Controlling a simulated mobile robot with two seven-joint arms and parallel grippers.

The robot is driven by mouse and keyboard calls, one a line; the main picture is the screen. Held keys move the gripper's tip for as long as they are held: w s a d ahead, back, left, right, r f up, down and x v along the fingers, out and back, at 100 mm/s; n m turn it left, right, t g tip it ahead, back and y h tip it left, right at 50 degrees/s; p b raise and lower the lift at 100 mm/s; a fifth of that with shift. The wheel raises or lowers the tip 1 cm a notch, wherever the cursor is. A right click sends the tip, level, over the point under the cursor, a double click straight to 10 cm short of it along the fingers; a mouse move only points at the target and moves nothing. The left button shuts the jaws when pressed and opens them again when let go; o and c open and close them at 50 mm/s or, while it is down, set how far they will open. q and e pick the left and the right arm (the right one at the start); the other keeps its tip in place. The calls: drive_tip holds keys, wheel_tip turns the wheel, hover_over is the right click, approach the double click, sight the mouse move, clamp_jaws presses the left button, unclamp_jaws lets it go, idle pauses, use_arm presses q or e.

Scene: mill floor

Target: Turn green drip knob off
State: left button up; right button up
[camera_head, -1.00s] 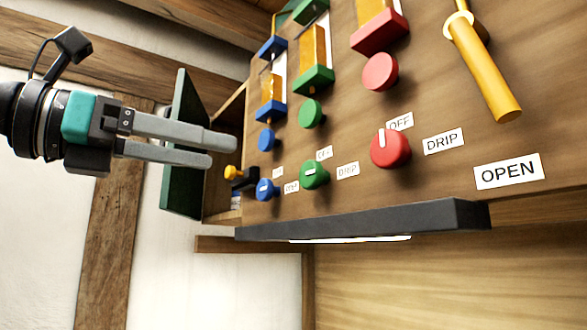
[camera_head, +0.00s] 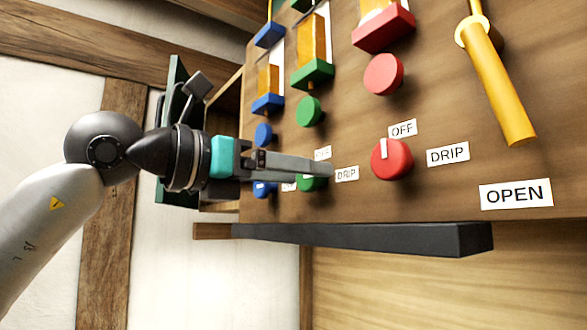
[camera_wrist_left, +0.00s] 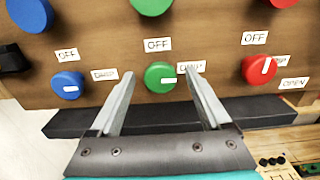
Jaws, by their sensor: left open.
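The green drip knob (camera_head: 312,184) is on the wooden panel, partly hidden behind my left gripper (camera_head: 326,168) in the head view. In the left wrist view the green drip knob (camera_wrist_left: 158,84) shows whole, and its white mark points right, toward its DRIP label (camera_wrist_left: 191,67). Its OFF label (camera_wrist_left: 157,44) is above it. My left gripper (camera_wrist_left: 159,76) is open, with one finger on each side of the knob in that view. Whether the fingers touch it I cannot tell. My right gripper is not in view.
The red knob (camera_head: 391,159) and the blue knob (camera_wrist_left: 67,85) flank the green one. A dark ledge (camera_head: 365,237) runs below the knobs. A yellow lever (camera_head: 498,90) hangs at the right. Round red, green and blue knobs sit higher up.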

use_arm(q)
drive_tip(key=shift+c, duration=0.2)
clamp_jaws()
idle(0.3)
drive_tip(key=n+b, duration=0.5)
drive_tip(key=n, duration=0.4)
drive_tip(key=n+b, duration=0.5)
drive_tip(key=n, duration=0.3)
drive_tip(key=shift+w+a+f+n+b, duration=0.15)
drive_tip(key=shift+a+n+b, duration=0.05)
drive_tip(key=shift+n+b, duration=0.2)
idle(0.4)
